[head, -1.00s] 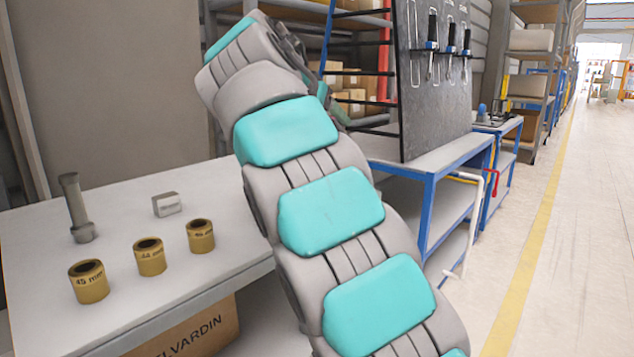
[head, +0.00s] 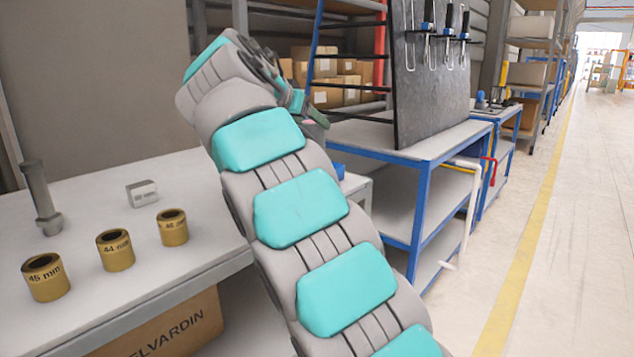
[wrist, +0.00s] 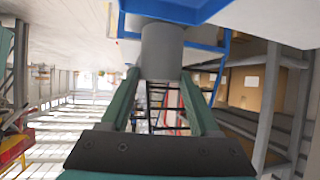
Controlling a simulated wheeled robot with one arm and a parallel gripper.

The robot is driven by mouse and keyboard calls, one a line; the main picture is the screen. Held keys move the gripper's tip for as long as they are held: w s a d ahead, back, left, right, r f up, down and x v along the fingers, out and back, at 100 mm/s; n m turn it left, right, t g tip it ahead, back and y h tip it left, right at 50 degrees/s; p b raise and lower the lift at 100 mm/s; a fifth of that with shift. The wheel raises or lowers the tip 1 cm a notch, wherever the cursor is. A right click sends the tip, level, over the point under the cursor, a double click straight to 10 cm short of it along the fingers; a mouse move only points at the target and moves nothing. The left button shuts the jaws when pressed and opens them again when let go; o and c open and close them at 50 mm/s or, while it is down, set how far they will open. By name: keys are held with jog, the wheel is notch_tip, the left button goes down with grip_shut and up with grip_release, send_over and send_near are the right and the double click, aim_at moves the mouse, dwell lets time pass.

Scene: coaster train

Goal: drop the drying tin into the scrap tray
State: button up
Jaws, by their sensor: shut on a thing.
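My gripper (wrist: 160,78) is shut on a plain grey cylinder, the tin (wrist: 162,48), held between its two green fingers. In the head view my gripper (head: 298,104) shows past the end of my arm, and a small part of the tin (head: 313,127) shows below it. A blue piece (head: 338,171), perhaps the scrap tray, shows beyond my arm, mostly hidden by it. In the wrist view a blue shape (wrist: 178,8) lies at the top edge, close to the tin; I cannot tell whether they touch.
The white table (head: 200,240) at left holds several gold rings (head: 115,250), a grey block (head: 141,194) and a grey post (head: 42,200). A blue-framed bench (head: 425,150) with a dark tool board (head: 430,75) stands to the right. The floor at far right is clear.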

jog(key=shift+f, duration=0.3)
jog(key=o, duration=1.5)
jog(key=shift+o, duration=0.2)
jog(key=v, duration=0.8)
jog(key=shift+d+f, duration=0.1)
